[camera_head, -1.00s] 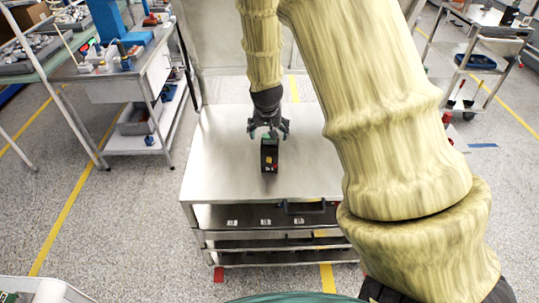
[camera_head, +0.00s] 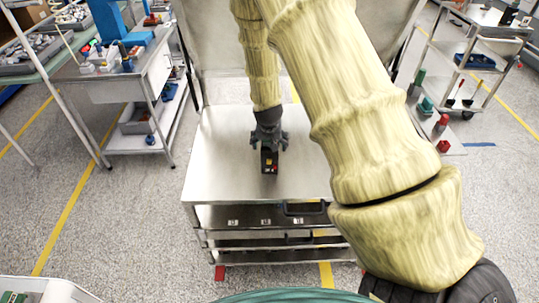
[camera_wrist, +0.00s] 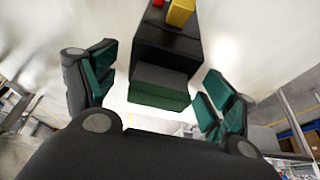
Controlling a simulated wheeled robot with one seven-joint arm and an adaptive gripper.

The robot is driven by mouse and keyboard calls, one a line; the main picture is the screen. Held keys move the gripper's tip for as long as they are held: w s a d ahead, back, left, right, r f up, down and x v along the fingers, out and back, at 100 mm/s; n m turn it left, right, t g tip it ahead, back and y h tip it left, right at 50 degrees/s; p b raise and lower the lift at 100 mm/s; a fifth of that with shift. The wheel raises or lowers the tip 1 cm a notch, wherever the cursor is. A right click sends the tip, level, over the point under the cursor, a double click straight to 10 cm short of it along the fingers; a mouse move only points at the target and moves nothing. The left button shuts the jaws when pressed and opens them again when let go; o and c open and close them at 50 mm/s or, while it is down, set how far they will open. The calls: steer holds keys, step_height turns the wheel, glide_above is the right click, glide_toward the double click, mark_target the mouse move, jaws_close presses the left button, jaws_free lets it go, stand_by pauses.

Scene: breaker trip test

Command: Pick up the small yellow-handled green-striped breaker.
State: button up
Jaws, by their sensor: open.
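The breaker (camera_head: 269,166) is a small black block standing on the metal cart top, with a yellow handle and a red spot on its front. In the wrist view the breaker (camera_wrist: 165,45) shows a yellow part, a red part and a green strip on the end close to me. My gripper (camera_head: 269,145) is right above and behind it in the head view, hiding its upper part. In the wrist view my gripper (camera_wrist: 155,90) is open, with one green-padded finger on each side of the breaker's near end and visible gaps between.
The metal cart top (camera_head: 220,160) around the breaker is bare. A workbench (camera_head: 125,80) with a blue machine and loose items stands at the left. A shelf cart (camera_head: 470,60) stands at the right, with red and green objects near it.

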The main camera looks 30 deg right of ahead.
steer(key=shift+p+x, duration=0.7)
steer(key=shift+x, duration=1)
steer(key=c, duration=1.5)
steer(key=shift+w, duration=0.1)
steer(key=shift+r, duration=0.2)
